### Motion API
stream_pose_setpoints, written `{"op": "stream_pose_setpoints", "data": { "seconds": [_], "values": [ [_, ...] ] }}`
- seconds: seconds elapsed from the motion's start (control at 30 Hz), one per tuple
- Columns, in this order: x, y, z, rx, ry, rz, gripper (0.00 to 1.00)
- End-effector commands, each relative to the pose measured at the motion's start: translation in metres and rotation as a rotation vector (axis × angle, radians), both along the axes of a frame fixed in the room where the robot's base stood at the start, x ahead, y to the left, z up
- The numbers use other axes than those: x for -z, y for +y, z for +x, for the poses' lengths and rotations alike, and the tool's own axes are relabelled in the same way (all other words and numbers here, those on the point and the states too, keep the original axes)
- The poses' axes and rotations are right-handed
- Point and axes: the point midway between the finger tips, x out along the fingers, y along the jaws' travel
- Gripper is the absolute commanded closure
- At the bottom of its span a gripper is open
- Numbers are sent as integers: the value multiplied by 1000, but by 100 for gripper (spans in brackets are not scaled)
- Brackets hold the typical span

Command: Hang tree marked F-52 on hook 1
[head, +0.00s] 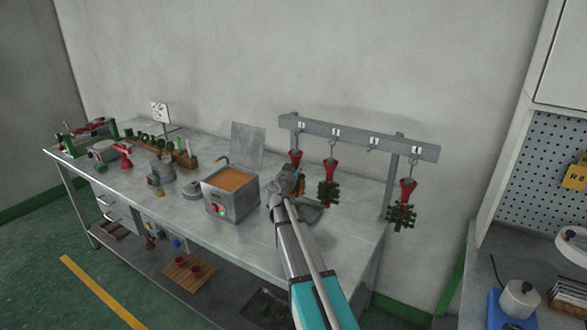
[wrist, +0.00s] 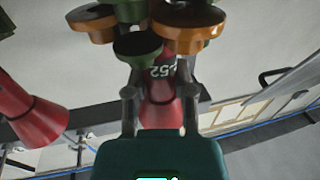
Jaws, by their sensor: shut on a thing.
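The held tree has a red cone (wrist: 160,115) with "52" legible on it in the wrist view, and green and orange discs (wrist: 190,28). My gripper (wrist: 160,95) is shut on it, one finger on each side of the cone. In the head view my gripper (head: 291,178) is below the left end of the hook rack (head: 355,136). The tree's red cone (head: 295,157) shows just under the leftmost hook, with orange and green parts partly hidden by my gripper. I cannot tell whether its top is on that hook. The hook numbers are too small to read.
A red and green tree (head: 329,190) hangs close by on the second hook; its cone (wrist: 30,110) is at left in the wrist view. Another tree (head: 402,213) hangs on the rightmost hook. The third hook (head: 371,151) is empty. A wax box (head: 231,195) with raised lid stands left.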

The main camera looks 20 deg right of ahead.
Motion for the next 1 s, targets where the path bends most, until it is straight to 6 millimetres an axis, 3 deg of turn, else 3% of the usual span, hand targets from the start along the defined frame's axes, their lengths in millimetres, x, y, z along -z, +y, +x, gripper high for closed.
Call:
{"op": "stream_pose_setpoints", "data": {
  "seconds": [1.0],
  "values": [
    [3,-8,6,0,0,0,100]
  ]
}}
